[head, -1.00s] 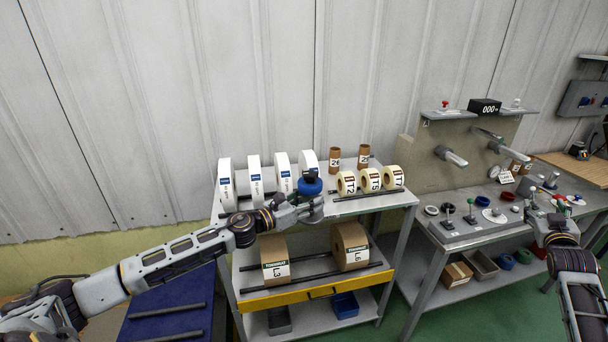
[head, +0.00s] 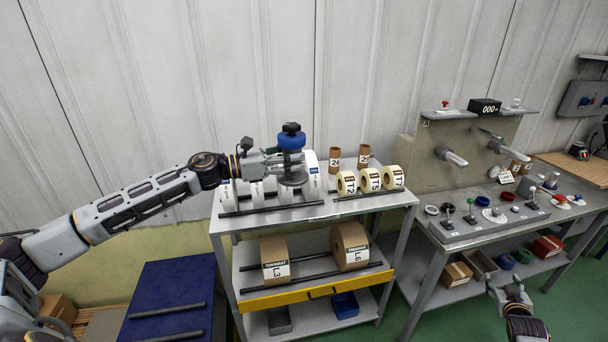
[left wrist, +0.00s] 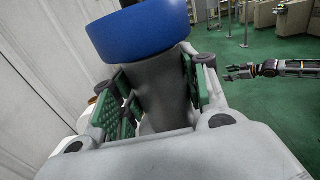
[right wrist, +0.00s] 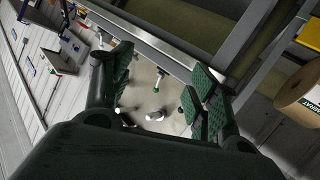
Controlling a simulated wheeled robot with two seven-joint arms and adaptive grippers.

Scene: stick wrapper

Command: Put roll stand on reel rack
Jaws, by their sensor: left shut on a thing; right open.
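The roll stand (head: 292,141) has a black knob, a blue ring and a grey round base. My left gripper (head: 286,160) is shut on it below the blue ring. The stand is upright, in front of the white reels at the rack's top; I cannot tell whether its base touches anything. In the left wrist view the blue ring (left wrist: 140,30) sits above the grey post (left wrist: 162,90), which is between the green finger pads. The reel rack (head: 330,208) is a grey shelved unit. My right gripper (head: 510,292) is open and empty, low before the right bench.
Cream rolls (head: 370,179) and brown cores (head: 335,160) occupy the top shelf's right side. Large brown rolls (head: 350,246) lie on the shelf below. The right bench (head: 470,235) holds small parts and a machine. A blue-topped surface (head: 170,290) is at lower left.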

